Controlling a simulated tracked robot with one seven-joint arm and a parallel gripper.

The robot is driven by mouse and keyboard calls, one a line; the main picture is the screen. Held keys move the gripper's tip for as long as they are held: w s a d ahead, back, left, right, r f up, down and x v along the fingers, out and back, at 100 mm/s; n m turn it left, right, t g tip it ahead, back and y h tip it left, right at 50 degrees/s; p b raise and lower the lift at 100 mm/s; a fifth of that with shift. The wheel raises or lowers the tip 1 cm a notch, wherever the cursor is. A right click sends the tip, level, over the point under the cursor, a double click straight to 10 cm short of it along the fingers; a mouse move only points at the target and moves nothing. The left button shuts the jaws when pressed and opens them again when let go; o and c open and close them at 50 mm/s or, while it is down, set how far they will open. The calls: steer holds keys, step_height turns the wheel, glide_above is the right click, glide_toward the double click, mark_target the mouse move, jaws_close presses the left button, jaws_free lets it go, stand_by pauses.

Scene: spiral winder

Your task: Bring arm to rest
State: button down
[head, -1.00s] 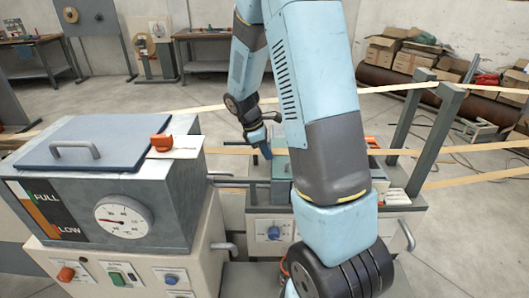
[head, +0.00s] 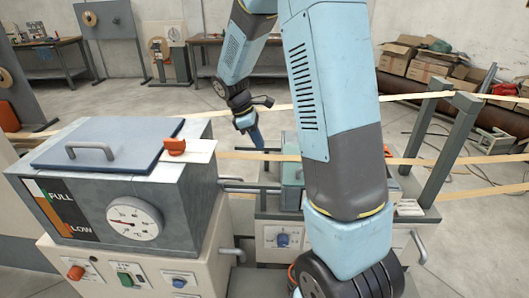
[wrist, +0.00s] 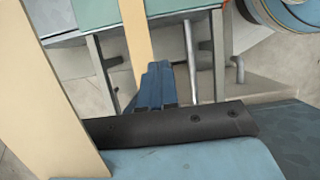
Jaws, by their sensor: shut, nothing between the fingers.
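My blue arm spans the middle of the head view, reaching up from my base and bending over and down beyond. My gripper (head: 257,139) hangs at its end, fingers pointing down, above and behind the middle machine (head: 285,215), close to a tan strip (head: 235,155). In the wrist view the blue fingers of my gripper (wrist: 157,80) are together with nothing between them. A tan strip (wrist: 136,35) shows just beyond the fingertips, and a wider one (wrist: 50,95) crosses the left side. I cannot tell whether the fingers touch a strip.
The grey box (head: 180,185) with a dial (head: 133,218) and a lid (head: 108,145) stands at the left. Grey posts (head: 450,145) rise at the right, with tan strips running past them. Cartons (head: 425,65) lie at the back right. Open floor lies behind the machines.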

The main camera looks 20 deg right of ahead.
steer(key=s+a+r+m+t+y, duration=0.1)
steer(key=s+r+m+t+y, duration=0.15)
steer(key=s+r+m, duration=0.8)
steer(key=s+a+r+m+t, duration=0.1)
steer(key=s+r, duration=0.3)
steer(key=s, duration=0.4)
steer(key=s+r+m+t+y, duration=0.1)
steer(key=s+r+t, duration=0.3)
steer(key=s, duration=0.3)
steer(key=shift+s+a+r, duration=0.35)
steer(key=shift+r, duration=0.1)
